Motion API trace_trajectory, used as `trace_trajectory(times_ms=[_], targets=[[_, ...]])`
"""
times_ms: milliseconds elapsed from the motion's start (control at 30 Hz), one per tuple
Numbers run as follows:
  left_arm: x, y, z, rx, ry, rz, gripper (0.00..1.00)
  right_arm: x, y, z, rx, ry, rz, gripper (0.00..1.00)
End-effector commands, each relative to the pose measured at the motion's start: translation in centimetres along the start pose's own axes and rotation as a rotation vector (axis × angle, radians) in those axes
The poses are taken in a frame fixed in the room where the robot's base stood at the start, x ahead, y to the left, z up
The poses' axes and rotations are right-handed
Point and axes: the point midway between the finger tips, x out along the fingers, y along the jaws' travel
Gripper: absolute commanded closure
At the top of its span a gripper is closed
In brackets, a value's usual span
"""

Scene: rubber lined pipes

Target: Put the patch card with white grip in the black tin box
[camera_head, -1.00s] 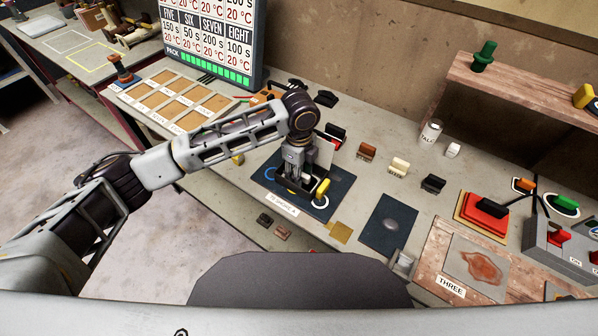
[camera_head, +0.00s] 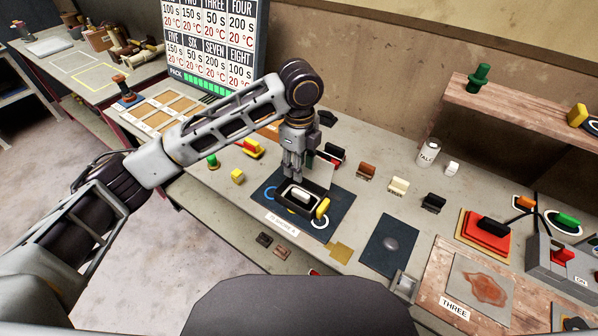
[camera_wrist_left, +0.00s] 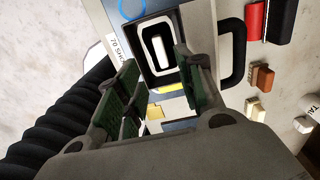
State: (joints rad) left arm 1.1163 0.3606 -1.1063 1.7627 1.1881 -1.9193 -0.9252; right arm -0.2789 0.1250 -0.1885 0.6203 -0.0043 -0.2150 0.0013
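The black tin box (camera_head: 291,208) stands open on a dark blue mat, its pale lid panel (camera_head: 321,172) raised at the back. The patch card with white grip (camera_head: 300,196) lies inside the box. In the left wrist view the white grip (camera_wrist_left: 158,48) stands in the middle of the card, within the black box walls (camera_wrist_left: 143,48). My left gripper (camera_head: 293,176) is just above the back left of the box, pointing down. In the wrist view its green-padded fingers (camera_wrist_left: 155,95) are spread apart with nothing between them. My right gripper does not show.
A yellow grip (camera_head: 323,208) stands at the box's right side on the mat (camera_head: 337,222). Brown (camera_head: 367,172), cream (camera_head: 398,187) and black (camera_head: 433,203) blocks stand in a row to the right. A second dark mat (camera_head: 386,247) lies front right.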

Motion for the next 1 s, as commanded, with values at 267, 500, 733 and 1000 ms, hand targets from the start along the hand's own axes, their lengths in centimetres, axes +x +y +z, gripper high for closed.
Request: trace_trajectory(times_ms=[267, 500, 733, 1000], targets=[[-0.6, 0.0, 0.0, 0.000, 0.000, 0.000, 0.63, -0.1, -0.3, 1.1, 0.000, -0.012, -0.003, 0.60], [-0.5, 0.0, 0.0, 0.000, 0.000, 0.000, 0.63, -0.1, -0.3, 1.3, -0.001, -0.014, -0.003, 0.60], [-0.5, 0.0, 0.0, 0.000, 0.000, 0.000, 0.63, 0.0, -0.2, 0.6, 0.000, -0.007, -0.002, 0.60], [-0.5, 0.0, 0.0, 0.000, 0.000, 0.000, 0.63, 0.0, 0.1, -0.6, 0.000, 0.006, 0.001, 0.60]])
